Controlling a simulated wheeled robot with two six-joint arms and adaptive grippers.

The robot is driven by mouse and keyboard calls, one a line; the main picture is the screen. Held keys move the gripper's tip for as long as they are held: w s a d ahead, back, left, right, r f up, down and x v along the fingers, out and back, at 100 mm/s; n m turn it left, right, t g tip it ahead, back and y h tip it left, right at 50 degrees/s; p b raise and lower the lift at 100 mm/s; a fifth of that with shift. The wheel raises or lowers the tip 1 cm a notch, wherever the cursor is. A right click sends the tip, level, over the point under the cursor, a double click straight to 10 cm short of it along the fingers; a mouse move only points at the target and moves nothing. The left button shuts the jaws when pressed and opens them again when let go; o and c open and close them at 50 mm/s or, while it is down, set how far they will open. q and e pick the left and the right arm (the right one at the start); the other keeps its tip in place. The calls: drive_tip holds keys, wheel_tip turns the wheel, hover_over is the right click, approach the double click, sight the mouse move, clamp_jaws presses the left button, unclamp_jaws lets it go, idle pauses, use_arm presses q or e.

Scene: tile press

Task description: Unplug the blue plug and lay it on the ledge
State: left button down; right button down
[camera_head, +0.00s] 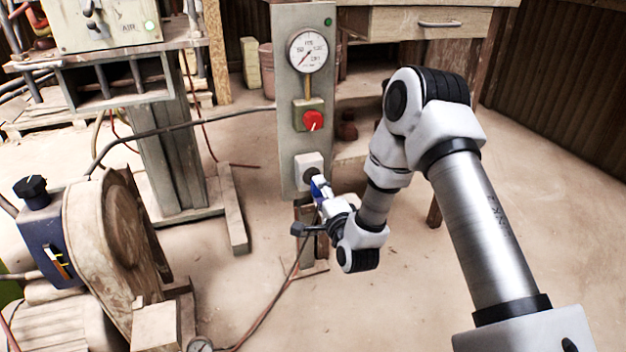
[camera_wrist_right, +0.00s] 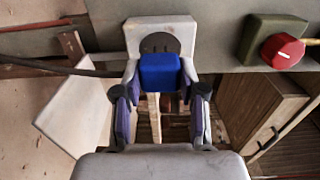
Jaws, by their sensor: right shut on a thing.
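The blue plug (camera_head: 319,187) is at the dark round face of a white socket box (camera_head: 304,160), low on the grey upright panel (camera_head: 290,133). My right gripper (camera_head: 325,196) is shut on the plug from the front. The right wrist view shows the blue plug (camera_wrist_right: 160,72) between the two fingertips, in front of the socket box (camera_wrist_right: 146,30). Plug and socket face look touching or very close; I cannot tell how deep the plug sits. A pale slab (camera_wrist_right: 76,108) shows beside the gripper in the wrist view; I cannot tell whether it is the ledge. My left gripper is not in view.
A red knob (camera_head: 313,120) and a pressure gauge (camera_head: 307,51) sit above the socket on the panel. A dusty machine (camera_head: 110,235) stands at the left. A hose (camera_head: 270,308) runs along the floor below. A wooden bench with a drawer (camera_head: 430,22) is behind.

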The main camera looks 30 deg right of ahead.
drive_tip(key=shift+v, duration=1.2)
